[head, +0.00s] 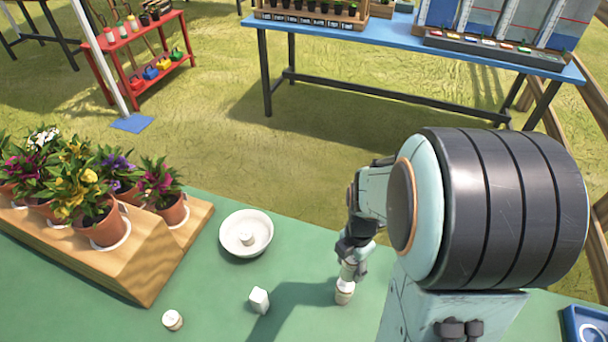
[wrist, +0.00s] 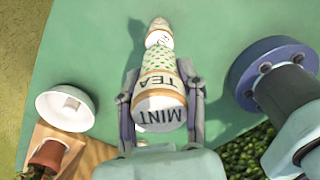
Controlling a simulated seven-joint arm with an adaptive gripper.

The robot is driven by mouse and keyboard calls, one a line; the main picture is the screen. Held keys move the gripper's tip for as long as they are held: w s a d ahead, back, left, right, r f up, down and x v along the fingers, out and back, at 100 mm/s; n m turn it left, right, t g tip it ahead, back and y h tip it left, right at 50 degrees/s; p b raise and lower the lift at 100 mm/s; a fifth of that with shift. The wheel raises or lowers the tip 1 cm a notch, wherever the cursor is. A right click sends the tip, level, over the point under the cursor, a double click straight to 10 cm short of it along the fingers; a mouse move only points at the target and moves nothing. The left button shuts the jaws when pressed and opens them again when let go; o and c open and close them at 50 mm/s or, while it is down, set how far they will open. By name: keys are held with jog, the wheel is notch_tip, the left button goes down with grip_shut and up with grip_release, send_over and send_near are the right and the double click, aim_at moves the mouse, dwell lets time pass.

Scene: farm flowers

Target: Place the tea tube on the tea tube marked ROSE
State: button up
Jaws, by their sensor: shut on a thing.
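My gripper (head: 352,262) is shut on a pale tea tube (wrist: 160,100). The end of the tube facing the wrist camera reads MINT, and its side reads TEA with a green pattern. A second pale tea tube (head: 344,291) stands on the green table, directly below the held tube in the head view. It also shows in the wrist view (wrist: 158,36), beyond the far end of the held tube. Its lettering is mostly hidden, so I cannot read its mark fully. I cannot tell whether the two tubes touch.
A white bowl (head: 230,246) with a small white object stands on the green table (head: 215,290). A small white block (head: 259,300) and another pale tube (head: 172,319) stand nearer the front. A wooden stand (head: 150,262) with flower pots is at left. A blue tray (head: 584,330) is at right.

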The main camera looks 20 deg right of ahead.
aim_at(348, 275)
jog(key=shift+f, duration=1.9)
jog(key=o, duration=1.2)
jog(key=shift+f, duration=0.15)
